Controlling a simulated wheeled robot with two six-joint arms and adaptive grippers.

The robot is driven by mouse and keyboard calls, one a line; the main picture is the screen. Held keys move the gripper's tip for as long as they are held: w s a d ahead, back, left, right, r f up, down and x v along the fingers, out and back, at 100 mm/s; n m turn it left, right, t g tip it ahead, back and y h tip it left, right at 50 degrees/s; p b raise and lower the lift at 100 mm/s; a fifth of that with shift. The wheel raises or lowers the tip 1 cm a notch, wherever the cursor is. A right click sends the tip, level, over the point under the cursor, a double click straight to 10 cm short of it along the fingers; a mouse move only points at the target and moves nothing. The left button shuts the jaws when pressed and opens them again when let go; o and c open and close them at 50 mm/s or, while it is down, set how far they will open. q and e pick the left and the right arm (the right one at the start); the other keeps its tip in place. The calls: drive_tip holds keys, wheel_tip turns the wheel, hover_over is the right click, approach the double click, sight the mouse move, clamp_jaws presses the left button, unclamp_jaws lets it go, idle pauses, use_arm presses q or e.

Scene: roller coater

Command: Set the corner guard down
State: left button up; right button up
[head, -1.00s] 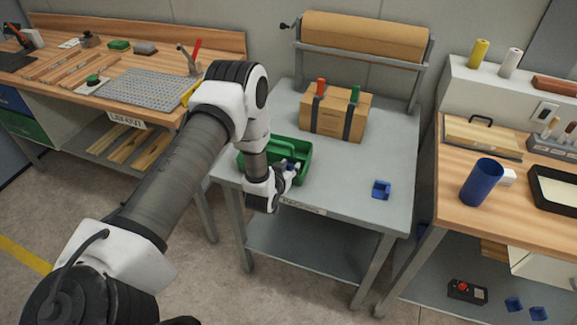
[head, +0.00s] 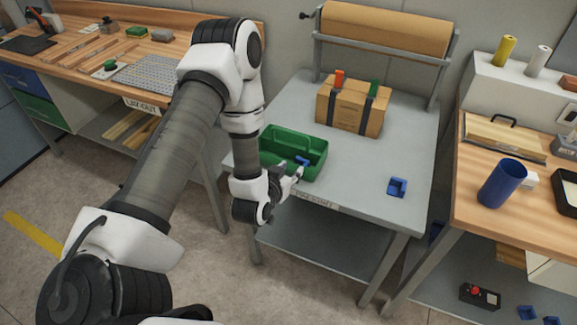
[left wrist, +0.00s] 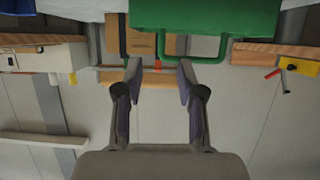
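A blue corner guard (head: 302,161) shows inside the green tote (head: 314,146), near its front right part. Its lower part is hidden by the tote wall and my gripper. Another blue corner guard (head: 397,187) lies on the grey table to the right. My left gripper (head: 293,178) is at the front of the tote, beside its front wall. In the left wrist view its two fingers (left wrist: 159,68) are apart with nothing between them, and the green tote (left wrist: 205,15) fills the top. My right gripper is not in view.
A strapped cardboard box (head: 352,106) stands behind the tote, below a brown paper roll (head: 385,28). The grey table (head: 350,165) is clear between tote and right corner guard. A blue cup (head: 502,183) stands on the right wooden bench.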

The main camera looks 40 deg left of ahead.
use_arm(q)
drive_tip(key=s+d+f+m+g+h, duration=0.25)
drive_tip(key=s+d+f+g, duration=0.6)
drive_tip(key=s+f, duration=0.45)
drive_tip(key=s+d+f+g, duration=0.1)
drive_tip(key=s+d+g, duration=0.2)
drive_tip(key=s, duration=1)
drive_tip(key=shift+s+f+g+h, duration=0.25)
drive_tip(key=shift+s+g+h, duration=0.1)
drive_tip(key=shift+g, duration=0.6)
